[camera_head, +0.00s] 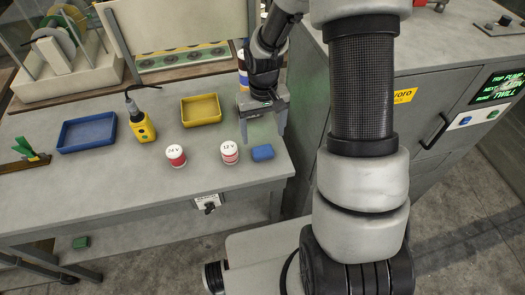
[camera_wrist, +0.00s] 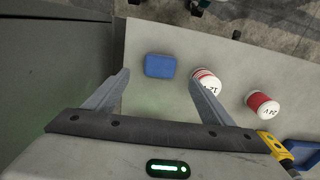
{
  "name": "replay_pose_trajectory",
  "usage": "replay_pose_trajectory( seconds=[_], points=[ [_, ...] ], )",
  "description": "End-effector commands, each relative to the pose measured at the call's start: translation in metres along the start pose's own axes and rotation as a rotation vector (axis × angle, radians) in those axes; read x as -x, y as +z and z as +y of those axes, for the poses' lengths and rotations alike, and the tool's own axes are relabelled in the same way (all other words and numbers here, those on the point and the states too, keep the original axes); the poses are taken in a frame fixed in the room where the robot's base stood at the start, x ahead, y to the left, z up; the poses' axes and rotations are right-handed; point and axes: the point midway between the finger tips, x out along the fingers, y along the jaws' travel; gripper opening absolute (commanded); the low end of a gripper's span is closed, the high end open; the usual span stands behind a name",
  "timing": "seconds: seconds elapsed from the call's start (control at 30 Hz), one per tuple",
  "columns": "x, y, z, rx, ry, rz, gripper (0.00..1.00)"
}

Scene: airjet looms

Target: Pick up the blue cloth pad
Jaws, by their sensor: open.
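The blue cloth pad (camera_head: 262,152) is a small rounded block lying flat on the grey table near its front right corner. In the wrist view the pad (camera_wrist: 160,66) lies beyond the fingertips, in line with the space between them. My gripper (camera_head: 264,138) is open and empty, just behind the pad in the head view. In the wrist view the two fingers of my gripper (camera_wrist: 160,78) are spread wide, with bare tabletop between them. The gripper does not touch the pad; its exact height over the table is hard to tell.
A white and red pot marked 12 V (camera_head: 229,152) stands just left of the pad, near one finger in the wrist view. A pot marked 24 V (camera_head: 176,156), a yellow tray (camera_head: 201,110), a yellow device (camera_head: 142,124) and a blue tray (camera_head: 87,133) are further left. A grey cabinet (camera_head: 425,125) stands right.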

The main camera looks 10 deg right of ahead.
Motion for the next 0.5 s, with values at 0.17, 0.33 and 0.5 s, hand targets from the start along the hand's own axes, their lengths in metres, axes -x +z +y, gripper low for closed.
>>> replay_pose_trajectory(
  seconds=[0.17, 0.33, 0.5],
  points=[
    [-0.024, 0.0, -0.001, 0.0, 0.0, -0.001, 0.77],
    [-0.034, 0.0, 0.0, 0.001, 0.0, -0.001, 0.77],
    [-0.059, 0.0, 0.0, 0.0, 0.0, -0.004, 0.77]
  ],
)
